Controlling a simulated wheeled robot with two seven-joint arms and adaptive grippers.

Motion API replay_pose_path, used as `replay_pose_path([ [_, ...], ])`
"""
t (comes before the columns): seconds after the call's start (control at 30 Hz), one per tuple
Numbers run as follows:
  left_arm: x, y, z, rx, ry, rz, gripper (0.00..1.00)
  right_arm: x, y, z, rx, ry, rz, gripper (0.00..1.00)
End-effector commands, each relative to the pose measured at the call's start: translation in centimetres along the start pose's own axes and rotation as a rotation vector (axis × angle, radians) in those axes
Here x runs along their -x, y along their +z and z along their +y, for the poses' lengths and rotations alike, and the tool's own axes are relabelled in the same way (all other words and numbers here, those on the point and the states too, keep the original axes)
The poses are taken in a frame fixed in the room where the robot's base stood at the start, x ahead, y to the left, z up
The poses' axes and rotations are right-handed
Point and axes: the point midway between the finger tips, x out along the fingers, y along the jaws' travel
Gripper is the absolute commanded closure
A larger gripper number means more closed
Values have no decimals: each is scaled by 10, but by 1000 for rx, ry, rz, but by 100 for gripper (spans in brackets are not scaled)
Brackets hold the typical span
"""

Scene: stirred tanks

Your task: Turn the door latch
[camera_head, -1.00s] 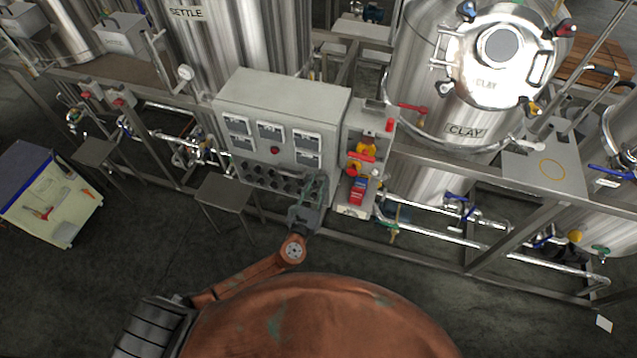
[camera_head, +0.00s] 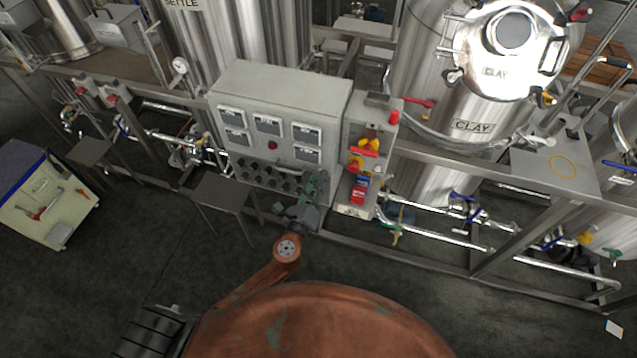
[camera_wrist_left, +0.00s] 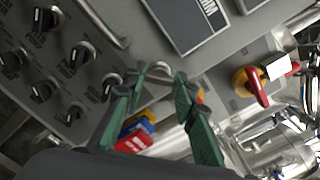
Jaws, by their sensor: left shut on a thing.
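The grey control cabinet (camera_head: 228,100) stands in the middle of the head view, with several display panels and rows of black knobs on its sloped front. My left gripper (camera_head: 318,182) is at the lower right of this front. In the left wrist view its two green fingers (camera_wrist_left: 160,76) are closed around a small pale metal piece (camera_wrist_left: 158,68) at the cabinet's edge, which looks like the door latch. Most of that piece is hidden between the fingers, so its angle is hard to tell. My right gripper is in neither current view.
A narrow grey box with a yellow and red switch (camera_head: 356,165) stands just right of the cabinet. The CLAY tank (camera_head: 430,95) and pipes are farther right. A metal stool-like stand (camera_head: 222,190) is left of my arm. Open floor lies in front.

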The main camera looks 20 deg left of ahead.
Motion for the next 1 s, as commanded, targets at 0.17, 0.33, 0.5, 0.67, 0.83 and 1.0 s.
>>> replay_pose_path([
  [0.17,0,-2,2,171,1,-2,98,-14,3,-1,0,-1,-3,100],
  [0.33,0,-2,3,334,2,-2,98,-23,5,-2,-1,-2,-4,100],
  [0.5,0,-1,3,492,1,-2,98,-31,6,-2,-1,-2,-6,100],
  [0.67,0,-2,3,629,1,-1,98,-36,8,-3,-1,-2,-7,100],
  [0.83,0,-1,3,747,1,-2,98,-39,8,-3,0,-2,-8,100],
  [1.0,0,-1,3,831,1,-1,98,-41,9,-3,0,-2,-9,100],
])
